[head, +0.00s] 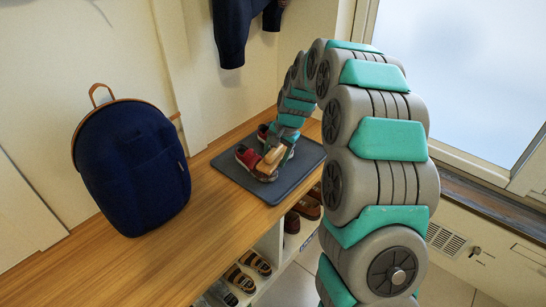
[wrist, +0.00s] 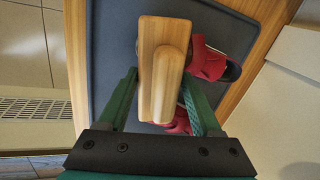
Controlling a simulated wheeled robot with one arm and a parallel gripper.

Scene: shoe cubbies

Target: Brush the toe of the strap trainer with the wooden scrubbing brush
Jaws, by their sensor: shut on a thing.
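The wooden scrubbing brush (wrist: 163,65) is between the fingers of my gripper (wrist: 159,75), which is shut on it. Its pale wooden back faces the wrist camera and its bristles are hidden. In the head view the brush (head: 270,162) is low over the mat, over or against a red shoe (head: 246,157). I cannot tell whether it touches. Red shoe parts show beside the brush (wrist: 208,62) and below it (wrist: 178,123) in the wrist view. A second red shoe (head: 263,132) is partly hidden behind my gripper (head: 278,150). Which one is the strap trainer is unclear.
The shoes are on a dark grey mat (head: 303,158) on a wooden bench (head: 170,240). A navy backpack (head: 135,165) stands on the bench at left. Sandals (head: 255,262) and other shoes fill cubbies below. A dark garment (head: 232,30) hangs above.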

